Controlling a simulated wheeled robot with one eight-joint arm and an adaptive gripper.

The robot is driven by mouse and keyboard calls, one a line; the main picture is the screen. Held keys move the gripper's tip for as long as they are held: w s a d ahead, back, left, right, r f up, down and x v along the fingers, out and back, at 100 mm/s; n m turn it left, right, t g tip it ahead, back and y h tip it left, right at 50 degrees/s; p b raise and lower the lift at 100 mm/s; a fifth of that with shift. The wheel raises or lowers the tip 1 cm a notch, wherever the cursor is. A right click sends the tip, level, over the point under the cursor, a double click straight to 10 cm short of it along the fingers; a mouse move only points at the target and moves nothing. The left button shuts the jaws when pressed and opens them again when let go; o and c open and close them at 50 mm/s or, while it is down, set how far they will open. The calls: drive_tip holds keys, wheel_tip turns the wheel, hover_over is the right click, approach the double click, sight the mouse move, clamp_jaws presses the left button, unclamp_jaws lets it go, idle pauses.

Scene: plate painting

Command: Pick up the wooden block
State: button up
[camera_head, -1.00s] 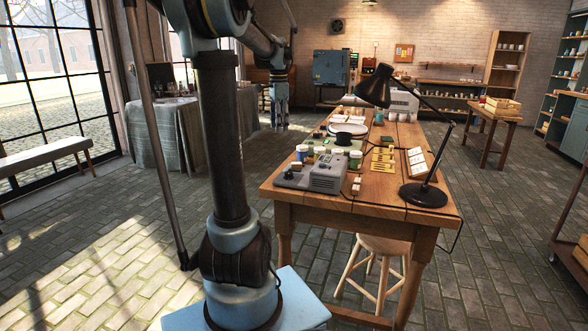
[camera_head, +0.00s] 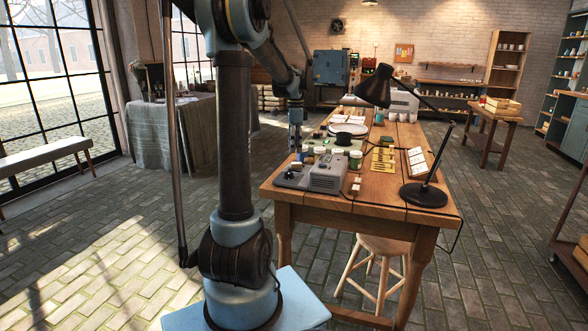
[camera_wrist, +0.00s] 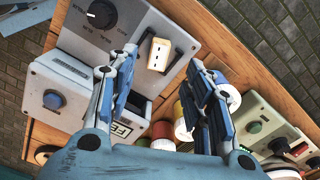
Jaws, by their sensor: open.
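In the head view my gripper (camera_head: 296,148) hangs over the left edge of the table, above the grey device (camera_head: 326,176).
Several jars (camera_wrist: 228,98) stand close to the right finger, and a grey box with a blue knob (camera_wrist: 60,100) lies at left. A green box (camera_wrist: 262,130) is at right. A black desk lamp (camera_head: 424,194) stands at the table's front right.

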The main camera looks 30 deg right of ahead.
sight(296, 163)
drive_tip(key=shift+s+d+f, duration=0.1)
drive_tip(key=shift+d+f, duration=0.05)
drive_tip(key=shift+f, duration=1.65)
drive_tip(key=shift+s+d+f, duration=0.1)
drive_tip(key=shift+f, duration=1.7)
drive_tip(key=c, duration=0.9)
drive_tip(key=shift+c, duration=0.5)
drive_tip(key=shift+r, duration=0.15)
